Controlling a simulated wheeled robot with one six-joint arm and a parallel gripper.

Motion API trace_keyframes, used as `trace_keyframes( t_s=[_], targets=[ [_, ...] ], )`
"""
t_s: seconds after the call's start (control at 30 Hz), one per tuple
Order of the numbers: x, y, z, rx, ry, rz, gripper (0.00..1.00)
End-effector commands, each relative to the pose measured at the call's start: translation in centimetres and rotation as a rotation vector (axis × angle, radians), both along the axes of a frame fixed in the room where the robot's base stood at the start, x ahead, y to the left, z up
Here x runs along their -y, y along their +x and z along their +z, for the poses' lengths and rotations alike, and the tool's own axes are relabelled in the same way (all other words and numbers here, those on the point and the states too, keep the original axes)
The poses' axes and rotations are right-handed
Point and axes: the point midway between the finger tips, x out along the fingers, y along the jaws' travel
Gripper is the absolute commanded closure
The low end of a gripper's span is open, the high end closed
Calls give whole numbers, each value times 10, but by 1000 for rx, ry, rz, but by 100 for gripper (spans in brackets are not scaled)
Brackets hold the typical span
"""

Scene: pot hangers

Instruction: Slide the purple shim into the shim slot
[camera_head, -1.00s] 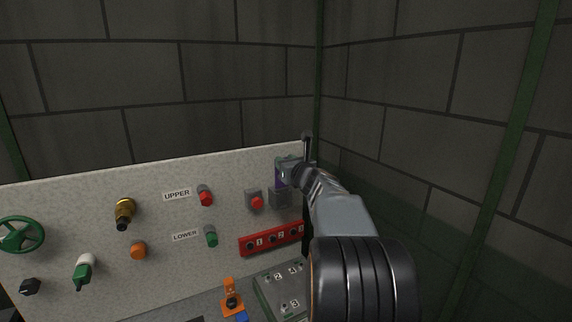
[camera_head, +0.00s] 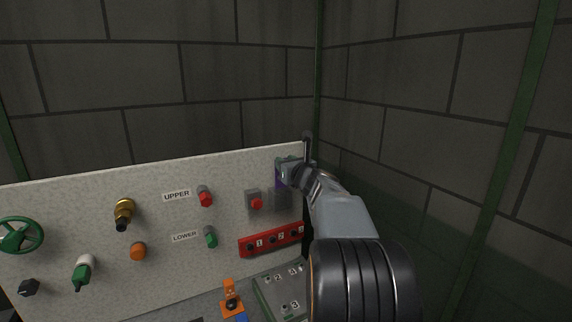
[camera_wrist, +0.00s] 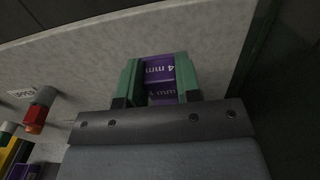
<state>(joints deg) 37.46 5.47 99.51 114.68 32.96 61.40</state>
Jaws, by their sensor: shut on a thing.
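My gripper (camera_head: 284,172) is at the right end of the upright speckled panel, its green fingers shut on the purple shim (camera_head: 279,182). In the wrist view, the purple shim (camera_wrist: 160,72) sits between the two green fingers (camera_wrist: 158,84), with white "4 mm" lettering showing upside down. A grey block (camera_head: 281,199), which looks like the shim slot, is on the panel just below the shim. The shim's lower end and the slot opening are too small and dark to tell whether they touch.
A grey box with a red button (camera_head: 255,201) is just left of the slot. A red numbered strip (camera_head: 270,240) runs below. A grey numbered tray (camera_head: 275,290) and an orange holder (camera_head: 231,300) are on the ledge. A dark wall stands right.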

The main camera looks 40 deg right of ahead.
Motion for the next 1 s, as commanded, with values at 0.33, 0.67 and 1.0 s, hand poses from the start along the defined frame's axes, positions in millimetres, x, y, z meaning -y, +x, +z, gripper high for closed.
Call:
trace_keyframes(
  t_s=[0.33,0.67,1.0],
  targets=[
    [0,0,-6,0,0,0,92],
    [0,0,-14,0,0,0,92],
    [0,0,-23,0,0,0,92]
  ],
)
